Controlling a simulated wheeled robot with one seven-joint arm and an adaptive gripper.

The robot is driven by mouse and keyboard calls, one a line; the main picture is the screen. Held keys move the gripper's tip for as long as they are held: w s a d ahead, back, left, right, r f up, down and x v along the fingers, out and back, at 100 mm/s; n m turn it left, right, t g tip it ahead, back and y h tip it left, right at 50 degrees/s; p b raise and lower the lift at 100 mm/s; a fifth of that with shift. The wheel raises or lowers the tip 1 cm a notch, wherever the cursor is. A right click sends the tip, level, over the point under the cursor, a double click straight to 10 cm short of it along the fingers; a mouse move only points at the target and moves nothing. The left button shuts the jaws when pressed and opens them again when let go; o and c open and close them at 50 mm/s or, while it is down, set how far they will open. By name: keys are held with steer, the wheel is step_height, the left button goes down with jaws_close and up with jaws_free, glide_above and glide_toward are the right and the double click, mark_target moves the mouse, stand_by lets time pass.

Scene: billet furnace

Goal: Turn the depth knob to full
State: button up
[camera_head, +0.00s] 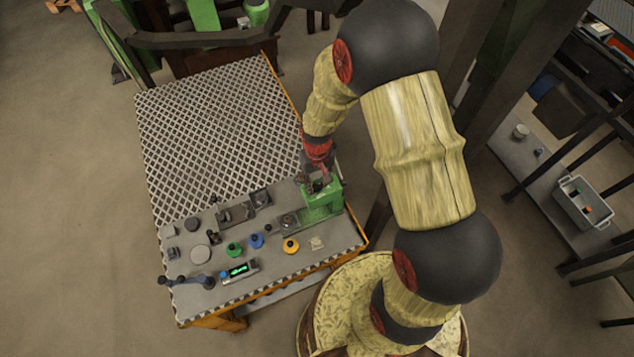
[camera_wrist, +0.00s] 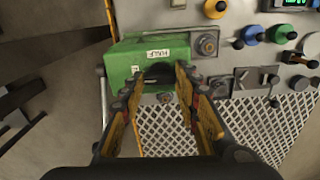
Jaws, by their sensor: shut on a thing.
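The green box (camera_head: 322,203) stands at the right end of the grey control panel, and it also shows in the wrist view (camera_wrist: 125,63). A dark knob (camera_wrist: 158,72) sits on the box between my fingertips. A white label reading "HALF" (camera_wrist: 157,54) is just beyond the knob. Another label (camera_wrist: 136,70), at the knob's left, is mostly hidden by a finger. My gripper (camera_wrist: 156,84) is shut on the knob, with its yellow-edged fingers on both sides. In the head view my gripper (camera_head: 318,178) is over the box, and the knob cannot be made out.
Green, blue and yellow knobs (camera_head: 291,246), a green-lit display (camera_head: 239,270) and several small levers stand on the panel close by. The patterned table top (camera_head: 215,130) behind the panel is clear. A grey bin (camera_head: 583,203) is on a bench at right.

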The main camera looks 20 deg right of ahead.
mark_target(317, 184)
steer(key=shift+n, duration=0.3)
stand_by(0.4)
steer(key=o, duration=1.2)
steer(key=shift+c, duration=0.2)
steer(key=shift+r, duration=0.1)
step_height(317, 184, up, 12)
